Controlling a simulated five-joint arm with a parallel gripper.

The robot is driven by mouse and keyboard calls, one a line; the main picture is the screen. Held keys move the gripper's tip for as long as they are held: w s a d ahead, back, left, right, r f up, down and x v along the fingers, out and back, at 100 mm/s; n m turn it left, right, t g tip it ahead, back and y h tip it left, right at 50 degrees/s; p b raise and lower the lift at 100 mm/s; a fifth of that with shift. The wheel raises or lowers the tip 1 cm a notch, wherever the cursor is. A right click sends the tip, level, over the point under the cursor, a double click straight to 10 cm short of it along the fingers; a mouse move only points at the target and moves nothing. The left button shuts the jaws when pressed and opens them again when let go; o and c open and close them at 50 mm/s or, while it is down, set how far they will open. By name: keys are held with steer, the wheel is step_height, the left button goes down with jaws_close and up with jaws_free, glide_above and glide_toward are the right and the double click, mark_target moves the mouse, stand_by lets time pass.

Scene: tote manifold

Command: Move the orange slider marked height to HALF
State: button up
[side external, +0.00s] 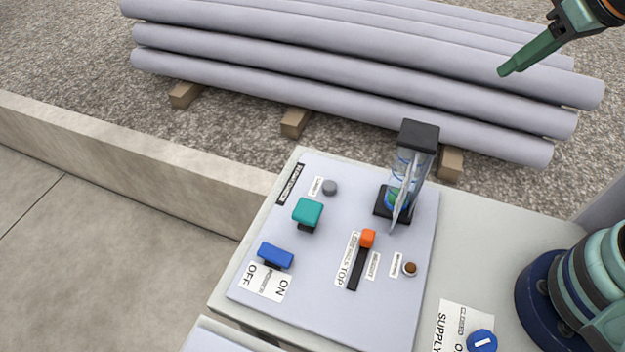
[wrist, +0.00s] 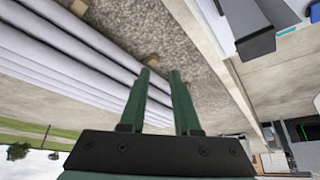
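The orange slider knob (side external: 368,238) sits at the far end of a black slot (side external: 355,273) on the pale control panel (side external: 322,308). A white scale label (side external: 346,258) runs along the slot's left side; its lettering is small, with TOP readable at the near end. A small white label (side external: 373,265) lies to the right of the slot. My gripper (side external: 503,72) is high at the upper right, well away from the slider. In the wrist view my gripper (wrist: 160,74) has its two green fingers apart with nothing between them. The slider is not identifiable in the wrist view.
A clear column with a black cap (side external: 419,134) stands on the panel behind the slider. A teal knob (side external: 308,211), a blue switch (side external: 275,254), a grey button (side external: 330,187) and a brown button (side external: 410,268) are nearby. Grey pipes (side external: 330,65) lie behind the panel.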

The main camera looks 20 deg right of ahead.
steer(key=shift+o, duration=1.2)
step_height(320, 180, up, 4)
steer(key=shift+r, duration=0.2)
steer(key=n+g, duration=0.6)
steer(key=n, duration=0.3)
glide_above(369, 234)
step_height(369, 234, down, 14)
step_height(369, 234, down, 13)
steer(key=shift+r, duration=0.15)
jaws_close()
